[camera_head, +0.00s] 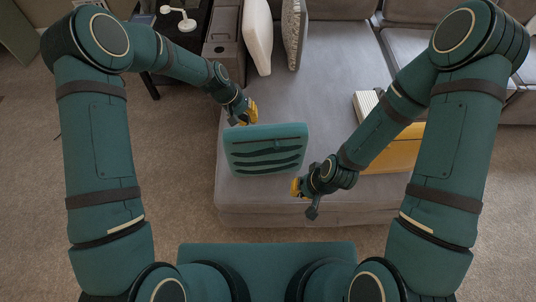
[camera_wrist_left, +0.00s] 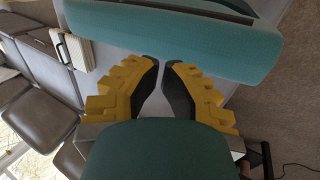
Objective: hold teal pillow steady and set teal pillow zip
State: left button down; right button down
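The teal pillow (camera_head: 265,140) lies on the grey sofa seat, with dark stripes across its upper face and a short dark mark, perhaps the zip, near its upper edge. My left gripper (camera_head: 248,115) is at the pillow's far edge. In the left wrist view, its fingers (camera_wrist_left: 162,66) are a little apart with nothing between them, and the pillow (camera_wrist_left: 185,45) is just beyond the tips.
A yellow box-like thing (camera_head: 398,155) and a cream striped item (camera_head: 366,103) are behind my right forearm. A white cushion (camera_head: 257,38) and a patterned cushion (camera_head: 294,33) stand at the back. The sofa seat (camera_head: 330,75) between them is clear.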

pick_arm(q)
jog(key=shift+s+f+b, duration=0.1)
jog(key=shift+f+b, duration=0.65)
jog(key=shift+f, duration=0.25)
pick_arm(e)
jog(key=shift+f, duration=0.7)
dwell(0.6)
jog(key=c, duration=0.8)
grip_release()
jog(key=shift+f, duration=0.1)
jog(key=shift+c, duration=0.2)
jog(key=m+t+y, duration=0.2)
jog(key=t+y, duration=0.1)
jog(key=t, duration=0.9)
send_near(278, 147)
jog(key=shift+m, duration=0.3)
jog(key=x, duration=1)
jog(key=shift+w+a+f, duration=0.1)
jog(key=shift+w+a, duration=0.05)
jog(key=shift+w, duration=0.1)
grip_shut()
